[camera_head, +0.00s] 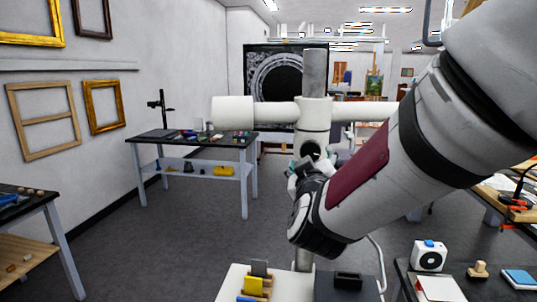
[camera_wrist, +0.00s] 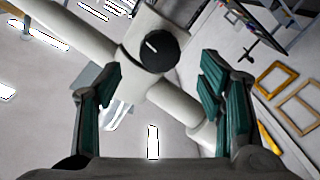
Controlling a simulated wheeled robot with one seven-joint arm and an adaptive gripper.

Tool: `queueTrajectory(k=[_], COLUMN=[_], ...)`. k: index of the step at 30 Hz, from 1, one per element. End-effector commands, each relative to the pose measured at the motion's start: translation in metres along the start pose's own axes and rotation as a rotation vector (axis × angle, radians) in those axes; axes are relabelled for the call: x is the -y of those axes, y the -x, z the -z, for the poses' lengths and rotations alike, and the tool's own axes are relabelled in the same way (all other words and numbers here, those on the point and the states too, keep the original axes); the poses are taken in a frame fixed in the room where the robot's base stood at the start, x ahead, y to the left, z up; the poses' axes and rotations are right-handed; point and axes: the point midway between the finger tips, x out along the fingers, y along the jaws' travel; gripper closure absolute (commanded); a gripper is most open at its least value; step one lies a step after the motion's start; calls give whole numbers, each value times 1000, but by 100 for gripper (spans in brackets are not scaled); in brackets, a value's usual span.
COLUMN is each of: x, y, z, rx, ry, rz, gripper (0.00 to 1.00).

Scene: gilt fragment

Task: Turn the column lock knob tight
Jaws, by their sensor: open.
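The lock knob (camera_wrist: 158,52) is a round black disc with a white line mark, on the white collar of the column (camera_wrist: 140,32). In the wrist view it sits between and beyond my open fingertips, and I see no contact. In the head view the grey and white column (camera_head: 315,75) stands upright with a white crossbar (camera_head: 233,113) through it. A small dark round shape, probably the knob (camera_head: 311,147), shows low on its collar. My gripper (camera_wrist: 162,70) is open and empty, with teal finger pads. In the head view my arm partly hides the gripper and the lower column.
A white base with yellow and grey blocks (camera_head: 254,284) lies at the column's foot. A dark bench (camera_head: 196,140) stands behind left, and another table (camera_head: 28,205) at the left edge. A white box with a black dial (camera_head: 429,255) sits front right. The left floor is clear.

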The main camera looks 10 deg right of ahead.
Motion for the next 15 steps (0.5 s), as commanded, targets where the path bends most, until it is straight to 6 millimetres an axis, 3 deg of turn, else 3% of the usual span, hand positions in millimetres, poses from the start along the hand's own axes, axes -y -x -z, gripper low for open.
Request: queueTrajectory(k=[6, 15], x=[0, -1], y=[-42, -74], z=[-1, 0], rx=[2, 1], ry=[0, -1], rz=[0, 0], gripper=[38, 38])
